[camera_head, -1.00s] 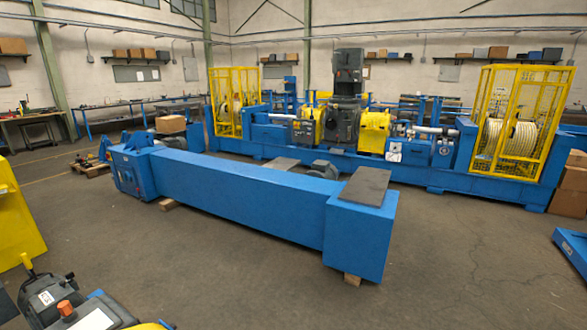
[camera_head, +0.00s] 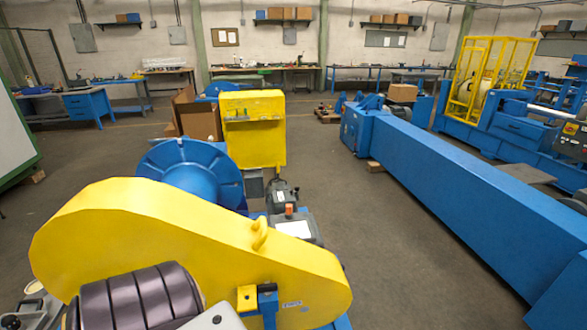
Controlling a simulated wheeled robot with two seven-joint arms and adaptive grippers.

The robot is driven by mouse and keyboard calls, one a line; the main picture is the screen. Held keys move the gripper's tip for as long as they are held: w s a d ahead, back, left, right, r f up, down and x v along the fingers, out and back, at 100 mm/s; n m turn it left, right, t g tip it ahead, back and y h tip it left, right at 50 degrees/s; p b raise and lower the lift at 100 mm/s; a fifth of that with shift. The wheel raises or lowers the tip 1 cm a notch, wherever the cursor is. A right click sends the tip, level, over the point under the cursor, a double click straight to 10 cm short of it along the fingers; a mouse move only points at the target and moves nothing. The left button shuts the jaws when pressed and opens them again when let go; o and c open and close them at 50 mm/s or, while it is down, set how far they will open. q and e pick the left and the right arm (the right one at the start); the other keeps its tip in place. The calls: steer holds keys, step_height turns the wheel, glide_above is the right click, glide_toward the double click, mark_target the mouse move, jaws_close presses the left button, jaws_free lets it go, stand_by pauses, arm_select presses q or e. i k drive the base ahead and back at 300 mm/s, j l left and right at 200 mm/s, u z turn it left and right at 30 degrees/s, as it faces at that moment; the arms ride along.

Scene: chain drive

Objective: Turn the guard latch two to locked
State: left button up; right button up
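A large yellow chain guard (camera_head: 170,235) fills the lower left of the head view, with a yellow lifting eye (camera_head: 260,232) on its top edge. On its near face, low and right of centre, a small yellow latch block (camera_head: 246,298) sits beside a blue bracket (camera_head: 267,299). I cannot tell whether this is guard latch two, nor whether it is locked. A dark ribbed part (camera_head: 135,300) covers the guard's lower left. Neither of my grippers shows, and the guard's bottom edge is partly out of frame.
Behind the guard stand a blue flanged drum (camera_head: 185,172), a yellow cabinet (camera_head: 254,130) and a grey box with an orange knob (camera_head: 289,211). A long blue beam (camera_head: 440,165) lies to the right. Open floor (camera_head: 390,245) lies between guard and beam.

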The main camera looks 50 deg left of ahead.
mark_target(267, 288)
steer(key=u, duration=1.8)
steer(key=k+z, duration=0.2)
steer(key=i+j, duration=0.05)
steer(key=i, duration=0.05)
